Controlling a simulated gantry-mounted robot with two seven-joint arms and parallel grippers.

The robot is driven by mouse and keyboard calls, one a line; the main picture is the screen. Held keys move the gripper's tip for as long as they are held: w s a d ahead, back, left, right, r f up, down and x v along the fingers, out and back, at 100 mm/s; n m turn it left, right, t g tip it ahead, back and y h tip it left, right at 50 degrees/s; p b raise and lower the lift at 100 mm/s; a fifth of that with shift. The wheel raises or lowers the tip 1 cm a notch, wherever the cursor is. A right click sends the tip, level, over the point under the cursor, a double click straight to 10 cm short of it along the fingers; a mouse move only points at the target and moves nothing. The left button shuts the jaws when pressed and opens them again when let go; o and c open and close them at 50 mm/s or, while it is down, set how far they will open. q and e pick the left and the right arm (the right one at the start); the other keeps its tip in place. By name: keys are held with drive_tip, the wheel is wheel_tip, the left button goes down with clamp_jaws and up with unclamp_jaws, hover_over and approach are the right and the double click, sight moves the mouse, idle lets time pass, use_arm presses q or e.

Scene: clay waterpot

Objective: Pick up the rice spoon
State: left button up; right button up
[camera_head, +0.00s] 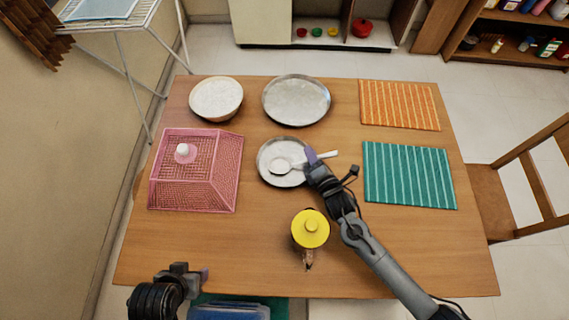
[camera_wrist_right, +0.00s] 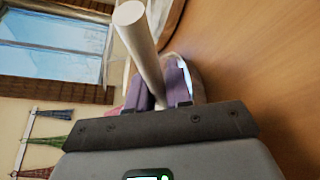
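The rice spoon (camera_head: 283,165) is pale, with its bowl end over a round metal plate (camera_head: 268,178) and its handle pointing right. My right gripper (camera_head: 313,160) is at the handle. In the right wrist view the pale handle (camera_wrist_right: 140,45) runs between the purple fingers (camera_wrist_right: 166,88), which sit close against both sides, so the gripper looks shut on it. Whether the spoon still touches the plate cannot be told. My left gripper (camera_head: 195,274) is at the table's front left edge, away from the spoon; its finger gap does not show clearly.
A yellow-lidded pot (camera_head: 310,229) stands in front of the plate. A pink mesh cover (camera_head: 196,185) is at left. A bowl of white rice (camera_head: 216,98) and a larger metal plate (camera_head: 296,100) are behind. Orange (camera_head: 400,105) and green (camera_head: 409,175) mats lie at right.

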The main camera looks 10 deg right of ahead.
use_arm(q)
drive_tip(key=shift+a, duration=0.1)
use_arm(e)
drive_tip(key=shift+r, duration=0.1)
clamp_jaws()
use_arm(q)
drive_tip(key=shift+r, duration=0.25)
use_arm(e)
drive_tip(key=shift+r, duration=0.6)
use_arm(q)
drive_tip(key=shift+r+p, duration=0.55)
drive_tip(key=shift+p, duration=0.25)
use_arm(e)
drive_tip(key=r, duration=0.2)
drive_tip(key=d+r, duration=0.1)
drive_tip(key=shift+w+r, duration=0.25)
use_arm(q)
drive_tip(key=shift+r+p, duration=0.5)
drive_tip(key=shift+r, duration=0.05)
use_arm(e)
drive_tip(key=w+d+r, duration=0.5)
drive_tip(key=d+r, duration=0.1)
drive_tip(key=d, duration=0.3)
drive_tip(key=shift+w, duration=0.15)
drive_tip(key=shift+r, duration=0.1)
